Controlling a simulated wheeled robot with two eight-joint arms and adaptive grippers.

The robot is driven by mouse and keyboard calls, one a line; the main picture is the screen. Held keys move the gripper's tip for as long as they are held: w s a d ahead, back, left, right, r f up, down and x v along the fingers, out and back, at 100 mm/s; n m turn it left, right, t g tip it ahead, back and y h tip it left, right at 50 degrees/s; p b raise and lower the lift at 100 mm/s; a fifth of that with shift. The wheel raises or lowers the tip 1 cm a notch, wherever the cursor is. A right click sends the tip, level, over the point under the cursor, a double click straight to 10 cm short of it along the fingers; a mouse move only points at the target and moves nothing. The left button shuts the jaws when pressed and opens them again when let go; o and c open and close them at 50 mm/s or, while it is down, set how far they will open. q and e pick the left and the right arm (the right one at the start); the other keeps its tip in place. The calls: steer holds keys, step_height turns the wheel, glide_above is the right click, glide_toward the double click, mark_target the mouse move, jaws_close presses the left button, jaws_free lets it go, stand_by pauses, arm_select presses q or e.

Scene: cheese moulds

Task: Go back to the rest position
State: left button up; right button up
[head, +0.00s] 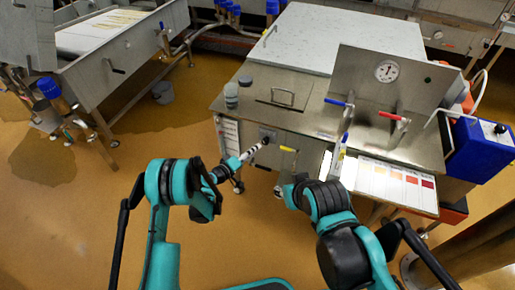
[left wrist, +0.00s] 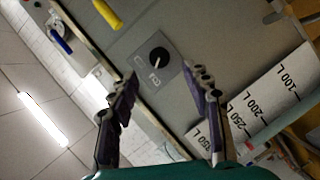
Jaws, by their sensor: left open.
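My left gripper (head: 222,172) is in front of the steel vat's near side in the head view, low and left of centre. In the left wrist view its two dark fingers (left wrist: 162,80) stand wide apart with nothing between them. Beyond them is a grey panel with a black knob (left wrist: 159,57); I cannot tell how far away it is. My right gripper (head: 287,184) is at the end of the other arm, right of centre. Its fingers are mostly hidden by its own wrist, so its opening is unclear.
The steel vat bench (head: 255,112) stands just ahead, with a gauge (head: 387,71), a blue-handled valve (head: 338,102), a red-handled valve (head: 394,117) and a yellow handle (head: 288,149). A blue box (head: 482,150) is at the right. Yellow floor (head: 60,225) is clear at the left.

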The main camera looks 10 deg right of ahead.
arm_select(q)
steer(key=shift+s+a, duration=0.15)
steer(key=shift+r, duration=0.15)
steer(key=s+a+r+m+g+y, duration=0.1)
steer(key=s+a+r+y, duration=0.25)
steer(key=a+r, duration=0.5)
steer(key=s+a+r+m+y, duration=0.15)
steer(key=s+a+r, duration=0.3)
steer(key=r, duration=0.75)
steer(key=s+a+y, duration=0.4)
steer(key=s+a, duration=0.5)
steer(key=s, duration=0.3)
steer(key=s+a+r+g+y, duration=0.1)
steer(key=s+a+y, duration=0.2)
steer(key=s+a, duration=0.7)
steer(key=shift+s+r+n+y, duration=0.25)
steer(key=shift+s+n+y, duration=0.15)
steer(key=shift+s, duration=0.8)
